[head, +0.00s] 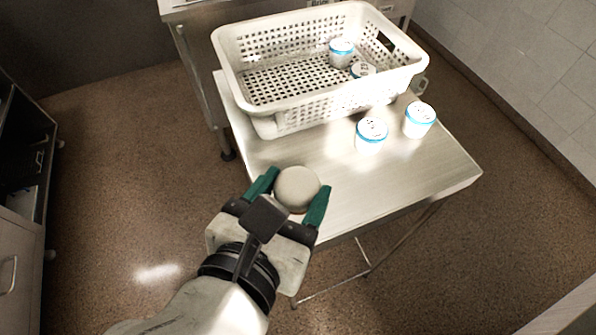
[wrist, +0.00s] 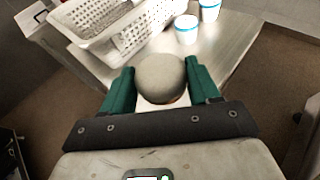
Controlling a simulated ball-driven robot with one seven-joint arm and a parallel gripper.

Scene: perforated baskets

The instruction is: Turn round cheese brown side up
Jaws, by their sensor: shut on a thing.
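The round cheese (head: 297,188) is a pale grey-beige disc between the two green fingers of my gripper (head: 290,196), near the front left edge of the metal table (head: 430,180). In the wrist view the cheese (wrist: 161,76) shows a greyish top face, with a thin brownish strip at its lower near edge. My gripper (wrist: 161,90) has a finger against each side of the cheese and is shut on it. The cheese's underside is hidden. I cannot tell for sure whether it touches the tabletop.
A white perforated basket (head: 240,55) stands at the back of the table with a white-and-blue tub (head: 341,53) and another tub (head: 362,70) inside. Two more tubs (head: 371,135) (head: 419,119) stand right of centre on the table. The tabletop's front right is clear.

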